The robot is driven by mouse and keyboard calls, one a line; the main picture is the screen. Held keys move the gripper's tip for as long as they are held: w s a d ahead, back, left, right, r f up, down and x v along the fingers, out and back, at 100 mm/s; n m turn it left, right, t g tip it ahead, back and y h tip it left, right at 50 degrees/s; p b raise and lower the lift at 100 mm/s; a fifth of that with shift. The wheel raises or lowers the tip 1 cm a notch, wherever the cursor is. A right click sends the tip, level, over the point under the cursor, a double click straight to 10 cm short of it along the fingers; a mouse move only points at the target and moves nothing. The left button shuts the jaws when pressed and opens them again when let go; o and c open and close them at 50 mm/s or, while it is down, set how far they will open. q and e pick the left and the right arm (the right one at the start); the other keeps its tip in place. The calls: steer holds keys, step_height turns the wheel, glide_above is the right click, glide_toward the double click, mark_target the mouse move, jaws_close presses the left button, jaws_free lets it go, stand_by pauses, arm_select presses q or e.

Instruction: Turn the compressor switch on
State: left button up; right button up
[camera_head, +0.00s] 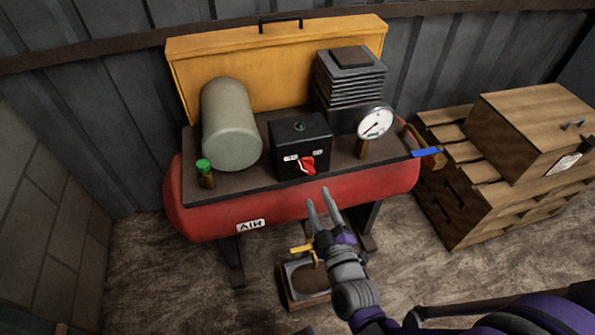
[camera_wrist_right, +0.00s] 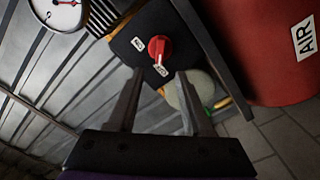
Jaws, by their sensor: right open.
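The compressor has a red tank (camera_head: 285,205) with an AIR label. A black switch box (camera_head: 295,135) stands on its dark top plate, between the grey-green cylinder (camera_head: 230,125) and the pressure gauge (camera_head: 375,121). The box's red switch knob (camera_head: 307,164) is on the front face between two small white labels. In the right wrist view the knob (camera_wrist_right: 159,48) is ahead of the fingers, with labels on both sides. My right gripper (camera_head: 324,203) is open and empty, in front of and below the knob, apart from it. It also shows in the wrist view (camera_wrist_right: 158,90). My left gripper is not visible.
A blue-handled valve (camera_head: 425,153) sticks out at the compressor's right end. A green-capped fitting (camera_head: 204,168) is at the left. A wooden crate (camera_head: 530,130) stands on pallets at the right. A small tray (camera_head: 305,280) is on the floor below.

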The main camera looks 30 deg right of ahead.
mark_target(307, 171)
steer(key=x, duration=0.9)
steer(key=shift+w, duration=0.3)
jaws_close()
